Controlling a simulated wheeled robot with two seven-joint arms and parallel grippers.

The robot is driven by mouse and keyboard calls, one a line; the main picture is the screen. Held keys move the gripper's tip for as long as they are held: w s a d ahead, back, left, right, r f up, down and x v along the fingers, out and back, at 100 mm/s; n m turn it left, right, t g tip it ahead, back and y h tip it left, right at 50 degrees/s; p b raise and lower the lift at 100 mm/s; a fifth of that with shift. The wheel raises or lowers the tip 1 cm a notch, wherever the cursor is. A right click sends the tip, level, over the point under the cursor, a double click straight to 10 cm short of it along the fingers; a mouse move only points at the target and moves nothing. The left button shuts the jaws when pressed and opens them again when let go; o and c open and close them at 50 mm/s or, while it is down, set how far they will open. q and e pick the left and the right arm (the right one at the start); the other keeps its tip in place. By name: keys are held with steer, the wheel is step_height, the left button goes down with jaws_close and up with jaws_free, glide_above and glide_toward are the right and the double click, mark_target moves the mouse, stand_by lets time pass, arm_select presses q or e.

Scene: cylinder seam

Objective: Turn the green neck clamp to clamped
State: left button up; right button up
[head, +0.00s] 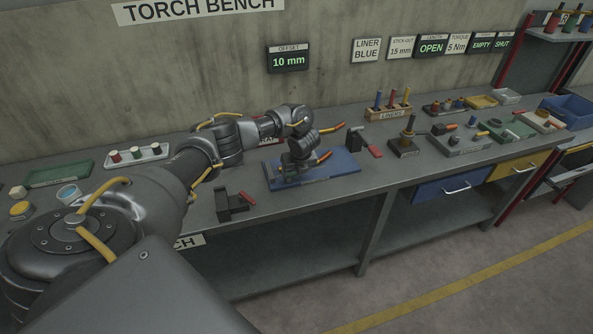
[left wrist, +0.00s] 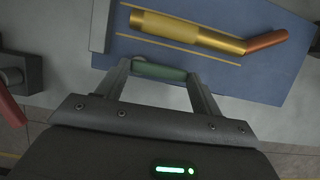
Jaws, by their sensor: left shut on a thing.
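My left gripper (head: 292,172) reaches down over the blue mat on the bench. In the left wrist view my left gripper (left wrist: 157,82) has its two fingers on either end of a short green bar, the green neck clamp (left wrist: 158,71), and is shut on it. The clamp lies at the near edge of the blue mat. Its clamped or unclamped setting cannot be told. A brass torch neck (left wrist: 185,31) with a copper tip (left wrist: 266,41) lies on the mat beyond the clamp, apart from the fingers. My right gripper is not in view.
The blue mat (head: 340,170) lies on the grey bench. Black holders with red levers stand left (head: 232,204) and right (head: 362,141) of it. A wooden liner rack (head: 388,112) and small trays stand farther right. Bare bench shows in front of the mat.

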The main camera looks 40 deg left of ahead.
arm_select(q)
steer(key=shift+a+r, duration=0.1)
steer(key=o, duration=1)
steer(key=shift+r, duration=0.1)
steer(key=shift+v, duration=1.15)
steer(key=p+v, duration=0.4)
steer(key=v, duration=0.4)
steer(key=shift+s, duration=0.15)
